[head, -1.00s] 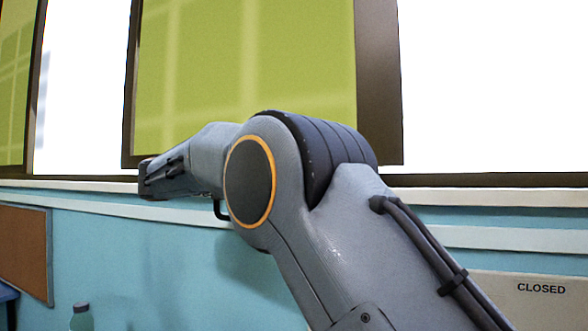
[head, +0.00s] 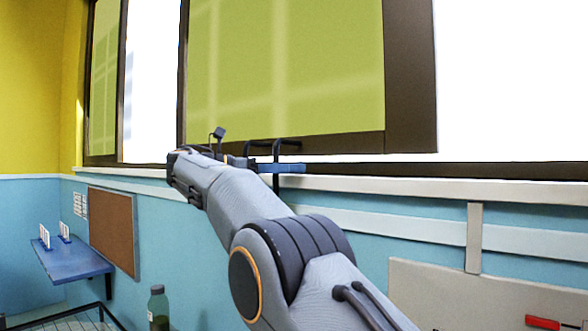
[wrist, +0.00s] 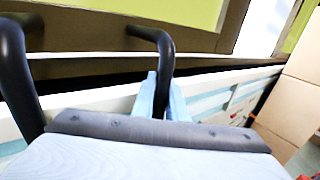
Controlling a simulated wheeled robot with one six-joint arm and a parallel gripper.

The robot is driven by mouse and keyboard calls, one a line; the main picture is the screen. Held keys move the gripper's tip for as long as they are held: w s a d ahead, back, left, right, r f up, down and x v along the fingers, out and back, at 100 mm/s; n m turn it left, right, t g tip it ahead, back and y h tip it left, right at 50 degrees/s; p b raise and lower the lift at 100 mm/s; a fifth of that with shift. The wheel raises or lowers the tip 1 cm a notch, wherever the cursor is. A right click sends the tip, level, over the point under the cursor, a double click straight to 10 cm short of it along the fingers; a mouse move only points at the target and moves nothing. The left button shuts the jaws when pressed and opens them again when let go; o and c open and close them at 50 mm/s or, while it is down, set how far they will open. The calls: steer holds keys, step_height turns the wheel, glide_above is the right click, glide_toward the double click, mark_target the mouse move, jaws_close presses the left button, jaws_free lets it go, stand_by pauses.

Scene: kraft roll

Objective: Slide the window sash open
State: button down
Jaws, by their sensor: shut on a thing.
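The window sash (head: 290,65) has a yellow-green pane in a dark brown frame and stands upright above the sill in the head view. A black bent-bar handle (head: 275,146) is at its lower edge. It also shows in the wrist view (wrist: 150,34), where a second black bar (wrist: 14,75) stands at the left. My gripper (head: 280,167) has light blue fingers at the handle. In the wrist view my gripper (wrist: 163,92) is shut on the handle's downward bar, one finger on each side. My arm hides part of the sash's lower left edge.
A white sill (head: 400,184) runs below the window. A brown board (head: 112,232) and a blue shelf (head: 72,262) with small white items are at the left. A green bottle (head: 158,305) stands low beside my arm. A cardboard-coloured surface (wrist: 295,95) is at the right in the wrist view.

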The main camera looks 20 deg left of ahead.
steer(key=shift+r, duration=0.25)
steer(key=c, duration=1.8)
jaws_free()
steer(key=shift+w+a+f, duration=0.15)
steer(key=shift+w, duration=0.05)
steer(key=shift+o, duration=0.2)
steer(key=shift+s, duration=0.1)
